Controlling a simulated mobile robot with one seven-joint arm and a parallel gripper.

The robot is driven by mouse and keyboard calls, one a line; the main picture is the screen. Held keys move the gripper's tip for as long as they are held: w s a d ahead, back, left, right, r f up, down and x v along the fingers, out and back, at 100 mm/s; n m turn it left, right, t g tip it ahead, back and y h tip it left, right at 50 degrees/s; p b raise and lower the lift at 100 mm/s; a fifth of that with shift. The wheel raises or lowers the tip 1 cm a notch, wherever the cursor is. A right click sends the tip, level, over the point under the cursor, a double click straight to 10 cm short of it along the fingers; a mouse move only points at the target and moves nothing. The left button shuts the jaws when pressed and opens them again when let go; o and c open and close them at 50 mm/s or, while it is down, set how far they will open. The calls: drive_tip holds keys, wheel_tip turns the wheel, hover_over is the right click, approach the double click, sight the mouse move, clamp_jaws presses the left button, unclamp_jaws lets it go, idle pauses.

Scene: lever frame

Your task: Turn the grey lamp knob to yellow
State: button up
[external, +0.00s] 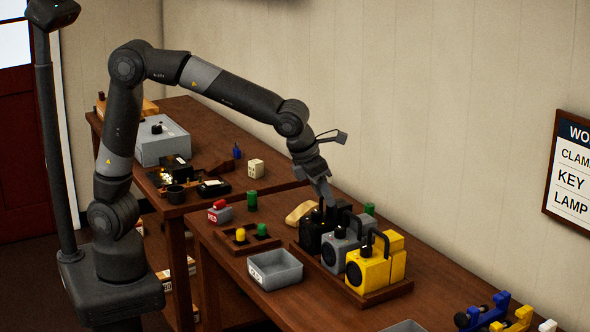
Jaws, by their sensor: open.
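The grey lamp (341,252) stands in the middle of a row of three boxy lamps, between a black lamp (312,236) and a yellow lamp (367,269). It has a dark handle on top and a dark round part on its front; its knob setting is too small to read. My gripper (326,199) points down over the back of the row, near the black and grey lamps. It is open, with nothing visible in it. Its fingertips overlap the dark lamp parts, so I cannot tell whether they touch anything.
The lamps stand in a wooden tray (378,298). A grey bin (275,269), a wooden rack (243,247) with yellow and green pieces, and a tan object (298,213) are nearby. Blue and yellow clamps (497,315) lie at the right. A wall sign (571,172) hangs behind.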

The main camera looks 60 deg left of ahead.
sight(339, 228)
drive_tip(key=x, duration=1.1)
drive_tip(key=shift+d, duration=0.15)
drive_tip(key=shift+c, duration=0.4)
drive_tip(key=c, duration=0.9)
